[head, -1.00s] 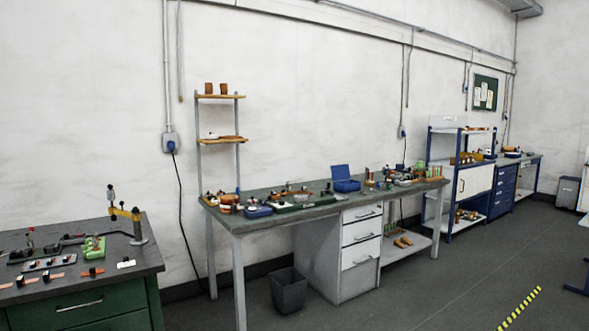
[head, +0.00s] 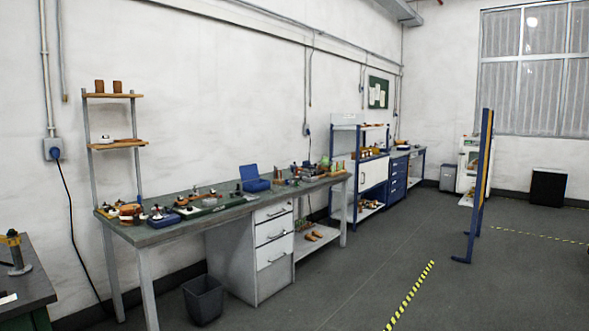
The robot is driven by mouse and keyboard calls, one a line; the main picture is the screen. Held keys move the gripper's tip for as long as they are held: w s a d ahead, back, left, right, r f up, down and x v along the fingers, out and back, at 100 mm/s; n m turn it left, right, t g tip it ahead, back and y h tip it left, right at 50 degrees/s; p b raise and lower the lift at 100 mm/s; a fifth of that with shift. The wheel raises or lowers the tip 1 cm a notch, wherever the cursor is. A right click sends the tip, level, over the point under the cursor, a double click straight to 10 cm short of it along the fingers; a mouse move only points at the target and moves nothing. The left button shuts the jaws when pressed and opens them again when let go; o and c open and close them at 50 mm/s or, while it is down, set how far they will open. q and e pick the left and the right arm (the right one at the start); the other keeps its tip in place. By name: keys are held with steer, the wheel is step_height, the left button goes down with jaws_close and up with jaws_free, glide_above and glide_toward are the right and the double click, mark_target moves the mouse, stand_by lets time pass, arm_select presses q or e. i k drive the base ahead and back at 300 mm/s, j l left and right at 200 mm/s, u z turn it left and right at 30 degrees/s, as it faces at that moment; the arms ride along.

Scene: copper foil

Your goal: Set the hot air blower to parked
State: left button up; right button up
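I cannot pick out the hot air blower for certain; the small items on the benches are too small to tell. A grey workbench (head: 160,236) with white drawers stands along the wall at left of centre, with several tools and parts on it. A stand with an orange-yellow arm (head: 14,241) is cut by the left edge, on the dark bench (head: 25,272). Neither of my grippers shows in the head view.
A blue shelf rack (head: 344,190) stands farther along the wall. A blue-framed panel (head: 483,185) stands at right. The floor at centre right is clear, with a yellow-black strip (head: 410,296).

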mark_target(295, 167)
steer(key=i+z, duration=0.2)
steer(key=i, duration=3.6)
steer(key=i+u, duration=0.1)
steer(key=i, duration=0.6)
steer(key=i+l+u, duration=0.15)
steer(key=i, duration=0.55)
steer(key=i+l+u, duration=0.1)
steer(key=i, duration=0.55)
